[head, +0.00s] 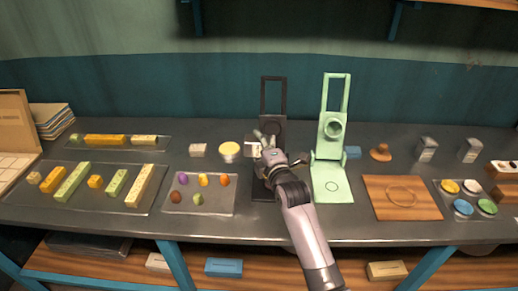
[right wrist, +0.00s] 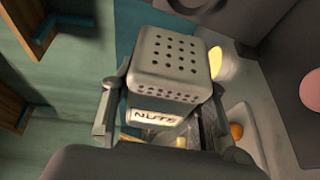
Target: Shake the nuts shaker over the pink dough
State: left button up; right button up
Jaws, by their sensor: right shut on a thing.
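The nuts shaker (right wrist: 170,65) is a grey metal box with a perforated top and a "NUTS" label. In the right wrist view it sits between the fingers of my right gripper (right wrist: 160,105), which is shut on it. In the head view the shaker (head: 252,149) shows as a pale box at the right gripper (head: 262,143), in front of the black press (head: 273,80). The pink dough (right wrist: 312,90) is partly visible at the right edge of the wrist view, on a dark surface. In the head view I cannot make it out behind my arm. My left gripper is not in view.
A green press (head: 333,180) stands just right of my right arm. A tray (head: 200,208) of small coloured pieces and a yellow-topped jar (head: 229,150) are to the left. A wooden board (head: 400,207) and other shakers (head: 427,148) are to the right.

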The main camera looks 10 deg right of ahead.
jog(key=shift+a+f+m+t+b, duration=0.1)
jog(key=shift+f+m+t+b, duration=0.9)
jog(key=shift+f+m+b, duration=1.9)
jog(key=shift+r+n+b, duration=0.35)
jog(key=shift+r+n, duration=0.05)
jog(key=shift+r, duration=0.35)
